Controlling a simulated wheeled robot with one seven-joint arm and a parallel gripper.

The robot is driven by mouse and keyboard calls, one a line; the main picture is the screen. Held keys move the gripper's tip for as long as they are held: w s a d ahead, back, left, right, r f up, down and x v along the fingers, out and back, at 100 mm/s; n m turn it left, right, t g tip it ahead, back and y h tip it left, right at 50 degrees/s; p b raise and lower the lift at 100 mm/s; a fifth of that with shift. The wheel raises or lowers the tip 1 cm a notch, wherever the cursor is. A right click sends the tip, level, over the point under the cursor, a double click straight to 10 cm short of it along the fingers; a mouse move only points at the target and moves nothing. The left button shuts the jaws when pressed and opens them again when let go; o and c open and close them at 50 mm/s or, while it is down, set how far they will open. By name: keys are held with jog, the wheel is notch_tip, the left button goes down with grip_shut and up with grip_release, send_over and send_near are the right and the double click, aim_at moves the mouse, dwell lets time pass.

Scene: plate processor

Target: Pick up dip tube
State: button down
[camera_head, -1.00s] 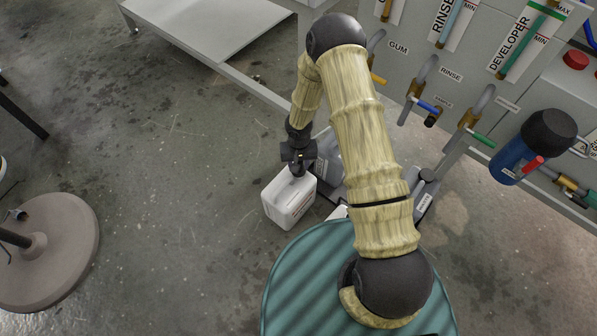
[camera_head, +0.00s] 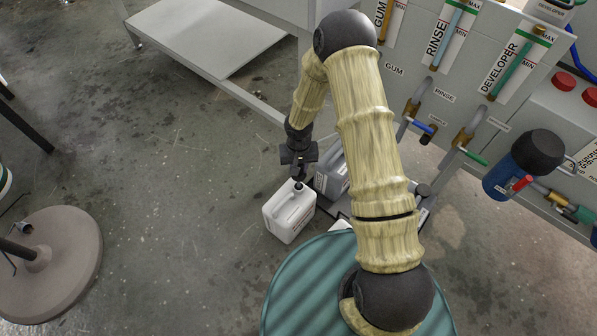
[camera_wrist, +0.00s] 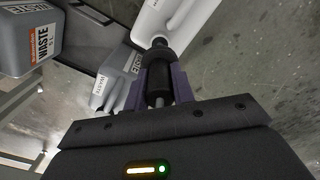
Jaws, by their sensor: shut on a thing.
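My gripper (camera_head: 298,172) points down just above a white jug (camera_head: 290,213) on the floor. In the wrist view, my gripper (camera_wrist: 160,82) is shut on the dip tube (camera_wrist: 158,90), a black cylindrical head between the two purple-grey fingers. A narrower dark part runs from it toward the mouth of the white jug (camera_wrist: 172,20). In the head view a small dark part shows between the fingers and the jug's top. The tube's lower part is hidden, and I cannot tell how much of it is inside the jug.
Grey waste containers (camera_wrist: 28,40) stand beside the jug. A teal drum (camera_head: 310,285) is close in front. The processor cabinet with valves (camera_head: 465,140) is at right, a low metal shelf (camera_head: 205,35) behind. The floor at left is open up to a round base (camera_head: 62,255).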

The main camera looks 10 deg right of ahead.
notch_tip(320, 180, up, 20)
jog(key=p, duration=0.7)
jog(key=shift+r, duration=0.15)
notch_tip(320, 180, up, 23)
jog(key=p, duration=2)
jog(key=shift+r, duration=0.2)
